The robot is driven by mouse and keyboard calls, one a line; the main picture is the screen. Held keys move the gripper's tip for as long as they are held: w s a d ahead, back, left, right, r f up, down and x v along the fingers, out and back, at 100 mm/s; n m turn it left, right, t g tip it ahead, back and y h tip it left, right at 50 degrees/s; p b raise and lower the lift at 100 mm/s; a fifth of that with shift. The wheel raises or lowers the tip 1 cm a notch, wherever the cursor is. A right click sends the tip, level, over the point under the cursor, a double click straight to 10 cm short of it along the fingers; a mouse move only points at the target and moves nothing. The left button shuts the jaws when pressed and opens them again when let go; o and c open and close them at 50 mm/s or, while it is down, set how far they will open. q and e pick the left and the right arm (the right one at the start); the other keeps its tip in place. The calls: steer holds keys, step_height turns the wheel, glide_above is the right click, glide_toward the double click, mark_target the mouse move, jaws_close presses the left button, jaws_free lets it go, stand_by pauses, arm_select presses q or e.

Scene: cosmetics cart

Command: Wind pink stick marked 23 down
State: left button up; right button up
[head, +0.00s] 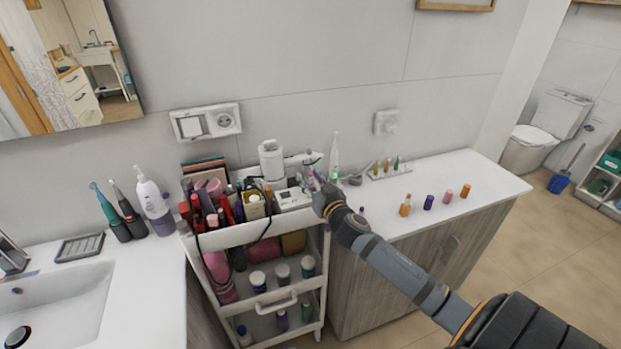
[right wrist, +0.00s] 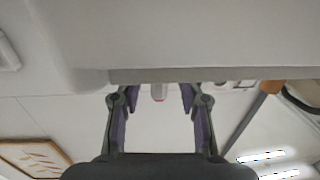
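My right gripper (head: 318,190) is at the right end of the cart's top tray, seen small and from behind in the head view. In the right wrist view its two fingers (right wrist: 157,100) are spread apart. A small whitish-pink tip (right wrist: 158,92) shows between them with gaps on both sides. I cannot read a number on it, nor tell if it is the stick marked 23. A small pink stick (head: 448,196) also stands on the right counter, its marking too small to read. My left gripper is not in view.
The white cart (head: 228,240) is crowded with bottles and brushes. Several small coloured sticks, including a purple one (head: 429,202) and an orange one (head: 405,206), stand on the right counter (head: 480,178). A white toothbrush (head: 334,155) stands behind the gripper. The wall is close behind.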

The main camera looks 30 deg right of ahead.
steer(key=shift+c, duration=0.3)
jaws_close()
steer(key=shift+f, duration=0.1)
steer(key=shift+f+m+h+b, duration=0.15)
steer(key=shift+m+h+b, duration=0.75)
steer(key=shift+h, duration=0.3)
steer(key=m+g+h+b, duration=0.2)
steer(key=h+b, duration=0.1)
steer(key=b, duration=0.1)
steer(key=m+g+h+b, duration=0.2)
steer(key=m+h+b, duration=0.1)
steer(key=b, duration=0.1)
steer(key=shift+f+h, duration=0.15)
steer(key=shift+h, duration=0.25)
steer(key=shift+r+m+g+h+b, duration=0.2)
steer(key=shift+m+g+h+b, duration=0.3)
steer(key=shift+g+h+b, duration=0.4)
steer(key=shift+d+r, duration=0.1)
